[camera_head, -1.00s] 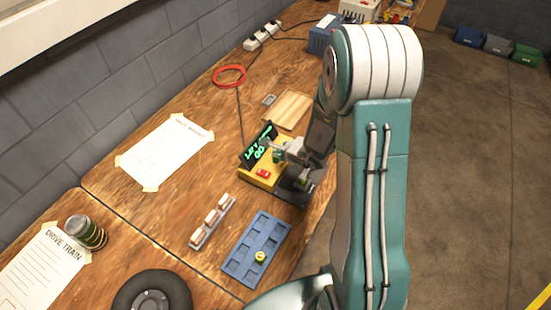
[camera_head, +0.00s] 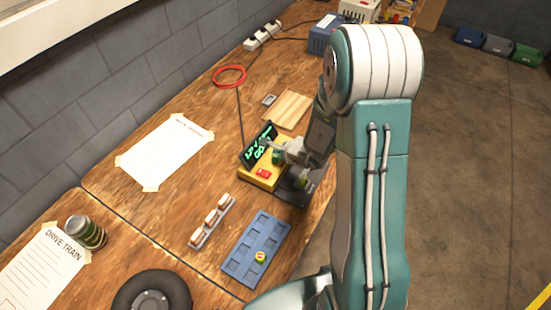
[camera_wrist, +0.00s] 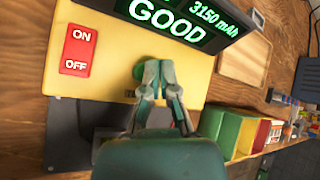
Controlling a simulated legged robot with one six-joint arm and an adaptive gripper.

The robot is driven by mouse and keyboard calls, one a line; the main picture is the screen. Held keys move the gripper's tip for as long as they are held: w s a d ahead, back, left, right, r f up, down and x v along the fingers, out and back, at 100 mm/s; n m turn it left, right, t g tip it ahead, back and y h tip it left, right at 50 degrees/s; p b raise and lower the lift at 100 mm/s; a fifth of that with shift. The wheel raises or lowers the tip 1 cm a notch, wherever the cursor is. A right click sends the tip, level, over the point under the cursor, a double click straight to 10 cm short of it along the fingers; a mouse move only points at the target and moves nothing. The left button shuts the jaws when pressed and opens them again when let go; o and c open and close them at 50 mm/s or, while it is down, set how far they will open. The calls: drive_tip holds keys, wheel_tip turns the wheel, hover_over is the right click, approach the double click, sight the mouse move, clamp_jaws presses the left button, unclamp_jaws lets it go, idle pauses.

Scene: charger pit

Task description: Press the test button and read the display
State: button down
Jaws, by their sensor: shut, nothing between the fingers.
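The yellow tester (camera_head: 258,177) stands on the wooden bench, with a black display (camera_wrist: 190,22) along its back. In the wrist view the display reads "3150 mAh" and "GOOD" in green. A red ON/OFF switch (camera_wrist: 78,50) is on the tester's left; it also shows in the head view (camera_head: 263,173). My gripper (camera_wrist: 154,70) is shut and empty, its fingertips over the yellow top, just in front of the display. It also shows in the head view (camera_head: 282,150).
A blue tray (camera_head: 237,268) with a small yellow-green item and a rack of white pieces (camera_head: 204,237) lie nearer. A wooden tray (camera_head: 291,108) lies behind the tester. Green, yellow and red bins (camera_wrist: 240,135) are at right in the wrist view. A dark tyre (camera_head: 150,297) is in front.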

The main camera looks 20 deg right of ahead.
sight(277, 160)
drive_tip(key=shift+f, duration=0.1)
drive_tip(key=shift+f, duration=0.25)
drive_tip(key=shift+f, duration=0.4)
idle(0.9)
drive_tip(key=shift+r, duration=0.8)
drive_tip(key=shift+r, duration=2.5)
